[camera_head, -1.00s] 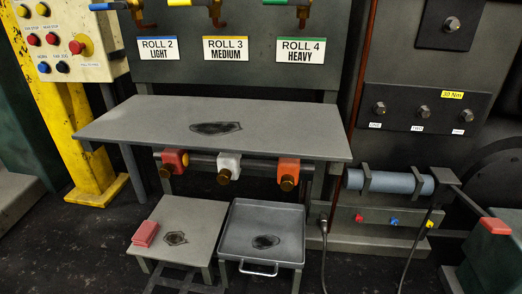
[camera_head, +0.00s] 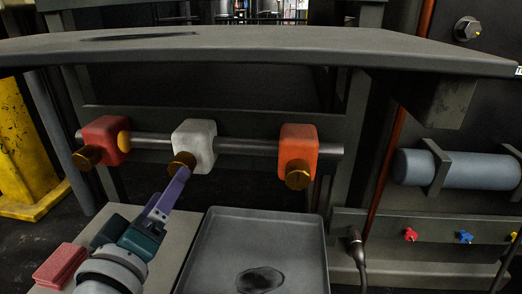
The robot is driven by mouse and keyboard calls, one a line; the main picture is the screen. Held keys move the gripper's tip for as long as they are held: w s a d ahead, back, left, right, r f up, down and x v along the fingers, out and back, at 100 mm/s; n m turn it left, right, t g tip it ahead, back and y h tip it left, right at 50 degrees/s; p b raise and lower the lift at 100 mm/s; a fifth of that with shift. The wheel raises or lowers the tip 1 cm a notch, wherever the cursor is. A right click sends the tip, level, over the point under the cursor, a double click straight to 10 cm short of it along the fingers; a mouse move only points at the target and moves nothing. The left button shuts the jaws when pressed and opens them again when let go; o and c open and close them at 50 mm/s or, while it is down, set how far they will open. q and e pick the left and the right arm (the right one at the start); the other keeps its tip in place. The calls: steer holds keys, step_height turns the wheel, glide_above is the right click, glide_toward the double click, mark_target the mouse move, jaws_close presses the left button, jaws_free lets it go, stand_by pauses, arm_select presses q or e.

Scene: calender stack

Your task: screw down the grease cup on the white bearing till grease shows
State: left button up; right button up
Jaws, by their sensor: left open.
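The white bearing (camera_head: 196,140) sits on a horizontal grey shaft under the bench, between the red and orange bearings. Its brass grease cup (camera_head: 182,160) projects from the lower front. My left gripper (camera_head: 179,178) reaches up from the lower left with its purple fingers at the cup's underside. The fingers are open, seen nearly edge-on, and overlap the cup's lower edge; I cannot tell whether they touch it. No grease shows on the visible faces of the white bearing. My right gripper is out of view.
The red bearing (camera_head: 104,138) has a brass cup and a yellow blob on its right side. The orange bearing (camera_head: 298,145) also has a brass cup. The bench top (camera_head: 300,42) overhangs them. Below are a grey tray (camera_head: 300,235) with a dark stain and a red block (camera_head: 60,266).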

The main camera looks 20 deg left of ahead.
arm_select(q)
steer(key=b+x, duration=0.2)
steer(key=x, duration=0.4)
steer(key=shift+w+a+b, duration=0.15)
steer(key=shift+w+b, duration=0.15)
steer(key=shift+w, duration=0.05)
steer(key=shift+w+a, duration=0.1)
steer(key=shift+w, duration=0.25)
steer(key=shift+r, duration=0.1)
steer(key=shift+c, duration=0.2)
steer(key=shift+c, duration=1.4)
jaws_close()
